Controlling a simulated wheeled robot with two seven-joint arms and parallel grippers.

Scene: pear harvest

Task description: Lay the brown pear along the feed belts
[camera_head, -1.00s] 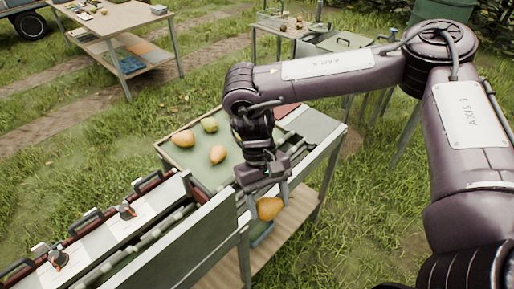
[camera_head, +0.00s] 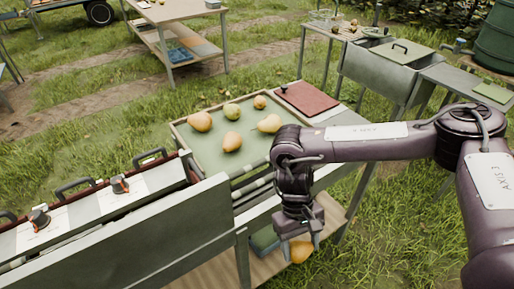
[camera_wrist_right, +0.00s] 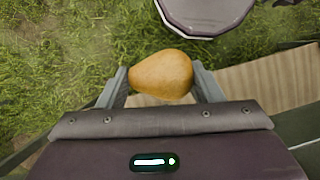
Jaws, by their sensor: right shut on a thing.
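My right gripper (camera_head: 300,247) is shut on the brown pear (camera_head: 301,253), an orange-brown fruit, in front of the machine's near side. The right wrist view shows the pear (camera_wrist_right: 162,75) lying crosswise between both fingers, its narrower end to the left. Pale strips that look like the feed belts (camera_head: 252,183) run beside the tray, partly hidden by the grey side panel (camera_head: 135,245); most of their length is out of sight. The pear is apart from them, outside the panel. My left gripper is not in view.
A green tray (camera_head: 205,151) with several pears stands behind the strips, a dark red board (camera_head: 306,98) beside it. A wooden shelf (camera_head: 205,275) lies below. Knobs and handles line the machine at left. Tables stand farther back on grass.

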